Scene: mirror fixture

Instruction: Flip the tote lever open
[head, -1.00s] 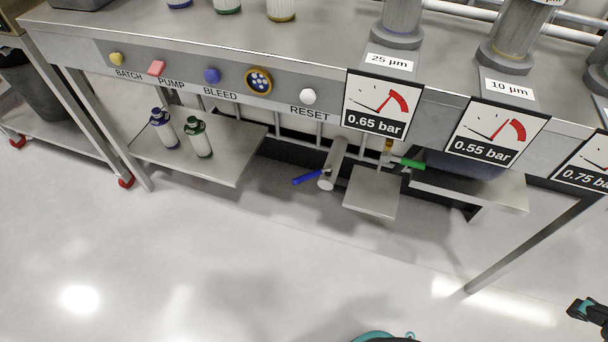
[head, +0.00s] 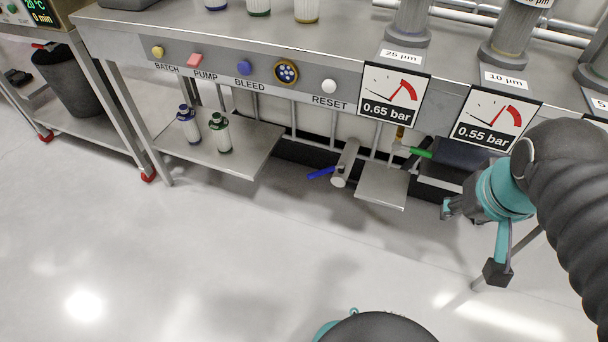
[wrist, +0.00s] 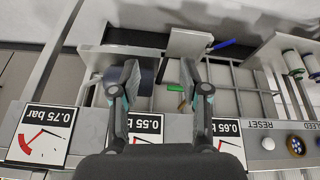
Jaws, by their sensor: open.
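A green lever (head: 421,153) sits under the bench on a pipe with a brass-coloured stem, beside a dark bin (head: 462,153) that looks like the tote. A blue lever (head: 321,172) sits on a grey pipe farther left. No label ties either lever to the tote. My gripper (head: 447,208) is in front of the bench, below and right of the green lever. In the wrist view, my open, empty gripper (wrist: 158,75) has the green lever (wrist: 174,88) showing between its fingers, with no contact visible. The dark bin (wrist: 143,80) is partly hidden by the left finger.
A small metal shelf (head: 381,188) lies between the two levers. Gauge signs (head: 393,95) hang along the bench front above. A left shelf (head: 250,150) holds two bottles. The floor (head: 230,250) in front is clear.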

